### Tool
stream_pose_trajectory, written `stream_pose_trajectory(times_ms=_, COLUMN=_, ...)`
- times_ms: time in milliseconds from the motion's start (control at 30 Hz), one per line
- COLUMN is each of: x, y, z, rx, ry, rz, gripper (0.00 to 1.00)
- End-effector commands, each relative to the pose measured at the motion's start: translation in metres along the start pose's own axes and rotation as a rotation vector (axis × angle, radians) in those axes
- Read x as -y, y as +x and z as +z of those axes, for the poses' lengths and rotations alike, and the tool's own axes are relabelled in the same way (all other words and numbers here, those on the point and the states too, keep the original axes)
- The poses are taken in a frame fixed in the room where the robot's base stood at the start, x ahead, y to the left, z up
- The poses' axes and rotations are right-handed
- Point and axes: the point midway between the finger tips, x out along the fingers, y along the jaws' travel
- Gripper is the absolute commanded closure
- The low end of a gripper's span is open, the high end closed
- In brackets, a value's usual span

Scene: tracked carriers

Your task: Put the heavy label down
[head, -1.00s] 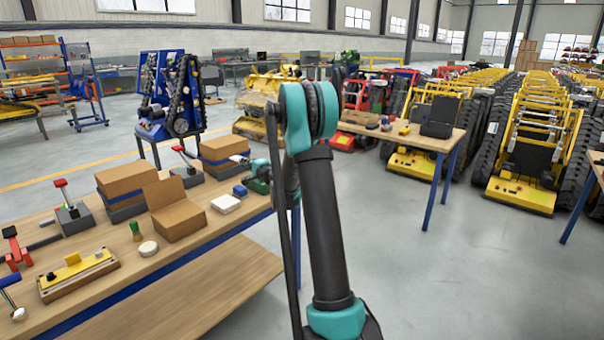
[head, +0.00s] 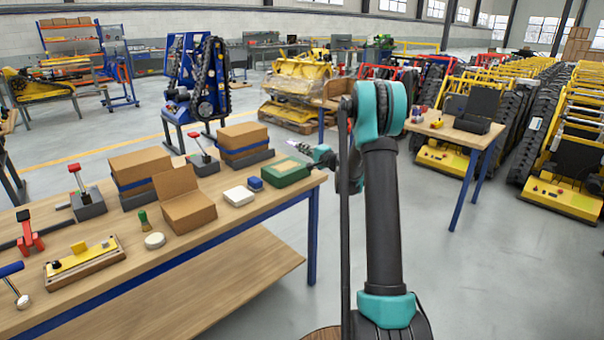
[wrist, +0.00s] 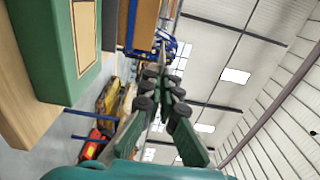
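My gripper (head: 309,149) is at the right end of the workbench, above and beside a green box (head: 287,174). In the wrist view the two fingers of my gripper (wrist: 161,80) point away from the camera, with a narrow gap between their tips. I cannot tell whether a thin label sits edge-on between them. The green box (wrist: 48,50) is at the upper left of the wrist view, with a cream panel on its face. No separate heavy label can be made out with certainty.
The workbench (head: 230,215) also bears an open cardboard box (head: 185,200), closed cardboard boxes (head: 140,167), a white block (head: 239,196), a blue block (head: 255,184) and several tools. A second table (head: 450,133) stands to the right. Clear floor lies between them.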

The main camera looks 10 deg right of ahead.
Motion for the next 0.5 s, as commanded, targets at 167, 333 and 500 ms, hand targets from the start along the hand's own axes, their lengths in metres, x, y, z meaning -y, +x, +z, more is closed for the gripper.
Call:
stream_pose_trajectory(times_ms=167, x=-0.045, y=0.0, z=0.0, rx=0.0, ry=0.0, rz=0.0, gripper=1.0)
stream_pose_trajectory(times_ms=333, x=-0.073, y=0.0, z=0.0, rx=0.0, ry=0.0, rz=0.0, gripper=1.0)
stream_pose_trajectory(times_ms=500, x=-0.083, y=0.0, z=0.0, rx=0.0, ry=0.0, rz=0.0, gripper=1.0)
